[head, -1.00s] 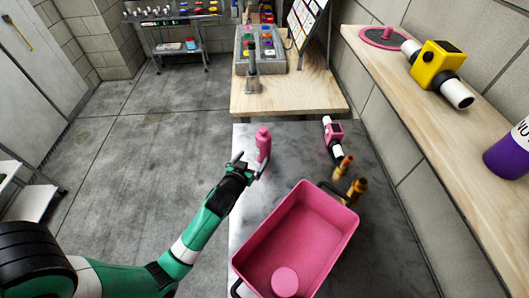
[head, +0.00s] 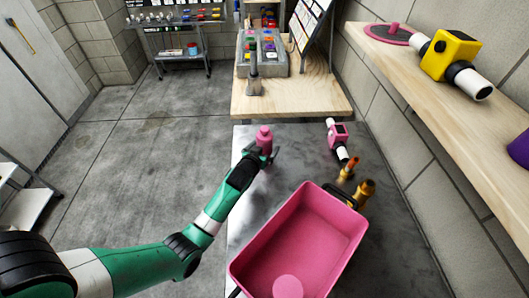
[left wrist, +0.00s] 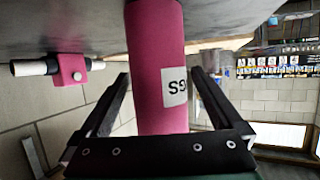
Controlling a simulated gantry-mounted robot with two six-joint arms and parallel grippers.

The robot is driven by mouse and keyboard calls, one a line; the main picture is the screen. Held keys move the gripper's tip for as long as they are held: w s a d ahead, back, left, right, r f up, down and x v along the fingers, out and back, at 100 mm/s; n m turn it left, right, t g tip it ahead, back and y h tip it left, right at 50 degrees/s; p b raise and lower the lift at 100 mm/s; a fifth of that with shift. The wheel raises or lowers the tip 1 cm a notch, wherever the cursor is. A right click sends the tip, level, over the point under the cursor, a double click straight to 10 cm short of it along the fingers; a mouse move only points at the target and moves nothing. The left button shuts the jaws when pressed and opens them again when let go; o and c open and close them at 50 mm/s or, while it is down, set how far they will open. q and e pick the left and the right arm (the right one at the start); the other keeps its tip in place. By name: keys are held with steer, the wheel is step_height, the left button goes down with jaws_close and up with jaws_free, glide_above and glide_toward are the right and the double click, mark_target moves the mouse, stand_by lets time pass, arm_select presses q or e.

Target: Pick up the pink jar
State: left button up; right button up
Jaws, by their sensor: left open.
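The pink jar (head: 264,134) stands upright on the grey tabletop near its left edge, just beyond the pink bin. In the left wrist view the jar (left wrist: 155,60) appears as a pink cylinder with a white label, its top out of frame. My left gripper (head: 262,152) is open at the jar, with one finger on either side of it. In the left wrist view, gaps show between the fingers and the jar. The jar's lower part is hidden by the gripper in the head view. My right gripper is not in view.
A pink bin (head: 257,246) with a round pink piece inside stands at the front of the grey table (head: 395,240). Brass fittings (head: 363,190) and a pink-and-white filter (head: 338,138) lie to the right. A wooden bench (head: 300,100) adjoins behind; a shelf runs along the right wall.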

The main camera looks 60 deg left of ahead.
mark_target(262, 143)
arm_select(q)
steer(key=shift+c, duration=0.3)
steer(key=c, duration=1.3)
steer(key=shift+c, duration=0.2)
steer(key=shift+r, duration=0.2)
steer(key=shift+r, duration=0.25)
step_height(262, 143, up, 3)
steer(key=shift+f+p, duration=0.1)
steer(key=shift+p, duration=0.8)
steer(key=s+d+r+p, duration=0.1)
steer(key=r, duration=0.1)
steer(key=s+d+r+p, duration=0.1)
steer(key=d+r, duration=0.1)
steer(key=s+d+r+p, duration=0.1)
steer(key=r+p, duration=0.1)
steer(key=shift+s+d+r, duration=0.1)
steer(key=shift+d+r, duration=0.1)
steer(key=shift+r, duration=0.1)
steer(key=w+d+p+v, duration=0.1)
steer(key=p+v, duration=0.3)
steer(key=v, duration=0.5)
steer(key=shift+f, duration=0.3)
